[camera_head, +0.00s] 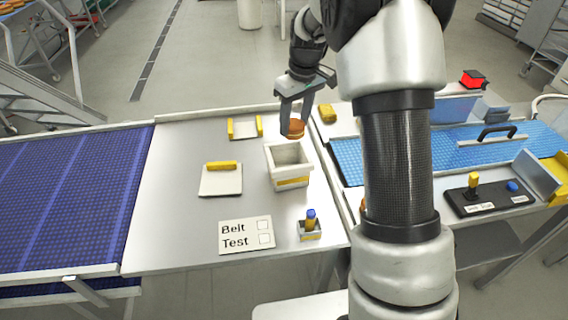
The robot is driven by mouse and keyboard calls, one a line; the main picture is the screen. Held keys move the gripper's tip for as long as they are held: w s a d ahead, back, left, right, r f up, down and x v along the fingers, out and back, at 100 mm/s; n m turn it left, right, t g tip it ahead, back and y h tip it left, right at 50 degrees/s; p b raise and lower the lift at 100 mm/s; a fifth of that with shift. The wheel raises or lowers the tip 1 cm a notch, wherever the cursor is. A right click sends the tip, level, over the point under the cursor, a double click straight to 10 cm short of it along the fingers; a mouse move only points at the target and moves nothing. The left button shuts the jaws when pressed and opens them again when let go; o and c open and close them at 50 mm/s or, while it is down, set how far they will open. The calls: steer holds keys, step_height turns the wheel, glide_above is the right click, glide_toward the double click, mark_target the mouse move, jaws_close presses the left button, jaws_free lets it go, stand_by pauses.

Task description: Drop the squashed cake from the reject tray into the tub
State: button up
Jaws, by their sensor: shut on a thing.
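My gripper (296,122) is shut on a small brown-orange round cake (295,129). It holds the cake above and just behind the tub, near the tub's back right rim. The tub (270,155) is a white square box with a yellow label on its front, open at the top, and its visible inside looks empty. A small pale tray with yellow sides (244,128) lies behind and to the left of the tub with nothing on it. I cannot tell whether this is the reject tray. Whether the cake is squashed is too small to tell.
A pale plate with a yellow bar (221,183) lies left of the tub. A "Belt Test" card (246,236) and a small holder with a blue-topped item (310,232) are in front. Blue belts (70,190) flank the table. My arm hides part of the right side.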

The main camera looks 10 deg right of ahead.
steer(key=shift+w+r+n, duration=0.15)
steer(key=shift+w+n, duration=0.2)
steer(key=shift+w, duration=0.3)
steer(key=shift+w+r+n, duration=0.15)
steer(key=shift+w+n, duration=0.2)
steer(key=shift+w, duration=0.35)
step_height(320, 180, down, 6)
steer(key=b, duration=0.4)
steer(key=shift+r, duration=0.1)
steer(key=o, duration=0.8)
